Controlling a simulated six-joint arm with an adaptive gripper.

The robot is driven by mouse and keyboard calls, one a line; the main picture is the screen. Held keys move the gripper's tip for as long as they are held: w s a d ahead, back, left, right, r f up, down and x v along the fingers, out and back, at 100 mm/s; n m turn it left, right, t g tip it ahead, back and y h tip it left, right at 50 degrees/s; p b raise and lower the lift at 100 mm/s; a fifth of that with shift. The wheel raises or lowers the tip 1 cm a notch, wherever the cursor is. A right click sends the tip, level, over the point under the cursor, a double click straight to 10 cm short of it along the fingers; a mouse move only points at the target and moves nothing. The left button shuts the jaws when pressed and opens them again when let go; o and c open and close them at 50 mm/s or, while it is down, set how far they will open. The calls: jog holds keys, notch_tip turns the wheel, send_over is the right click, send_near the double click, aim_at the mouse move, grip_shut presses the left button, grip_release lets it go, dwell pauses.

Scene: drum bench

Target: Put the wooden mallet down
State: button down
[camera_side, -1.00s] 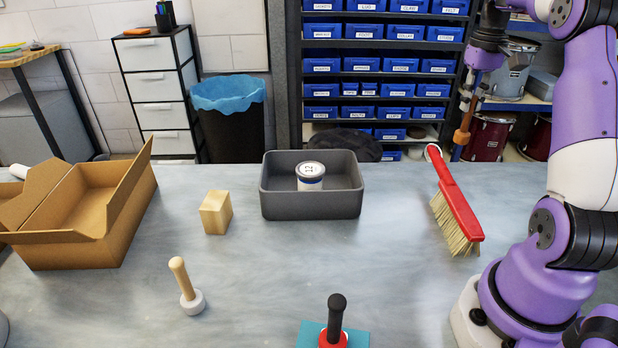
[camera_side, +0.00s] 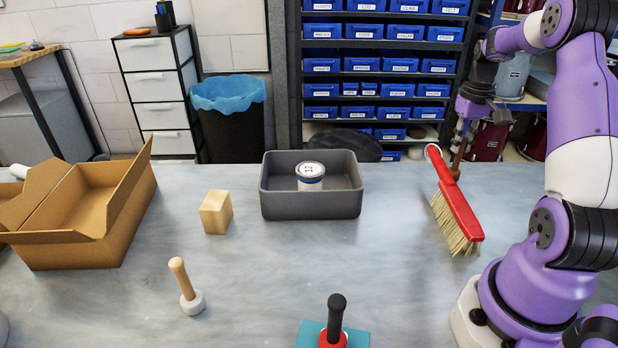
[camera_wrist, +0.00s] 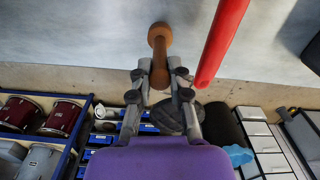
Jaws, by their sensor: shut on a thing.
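The wooden mallet (camera_wrist: 160,50) is brown, with a round head and a short handle. My gripper (camera_wrist: 160,78) is shut on its handle, and the head points away from the fingers. In the side view my gripper (camera_side: 468,118) is beyond the bench's far edge area, and the mallet (camera_side: 458,160) hangs below it, just behind the red brush handle.
The red brush (camera_side: 455,205) lies close beside the mallet. A grey bin (camera_side: 312,208) holds a labelled can (camera_side: 310,177). A wooden block (camera_side: 216,212), pale-handled tool (camera_side: 186,287), black-handled tool (camera_side: 336,318) and open carton (camera_side: 75,250) stand on the bench (camera_side: 390,260). Bare bench lies between bin and brush.

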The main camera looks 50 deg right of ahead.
jog(key=c, duration=0.8)
grip_release()
jog(key=shift+c, duration=0.2)
notch_tip(320, 180, up, 12)
jog(key=w+a+r+n+t+h, duration=0.1)
jog(key=w+a+r+n, duration=0.1)
jog(key=a, duration=0.5)
jog(key=w+a+r+n+t, duration=0.1)
jog(key=w+a, duration=0.1)
jog(key=a, duration=0.6)
jog(key=s+a+f+n+t, duration=0.1)
jog(key=s+a+f+n, duration=0.1)
jog(key=a, duration=0.6)
jog(key=s+a+f+n+t+y, duration=0.1)
jog(key=s+a+f+n+t, duration=0.1)
jog(key=a, duration=0.6)
jog(key=shift+s+a+f+t, duration=0.3)
jog(key=shift+s+f, duration=0.35)
jog(key=shift+s, duration=0.05)
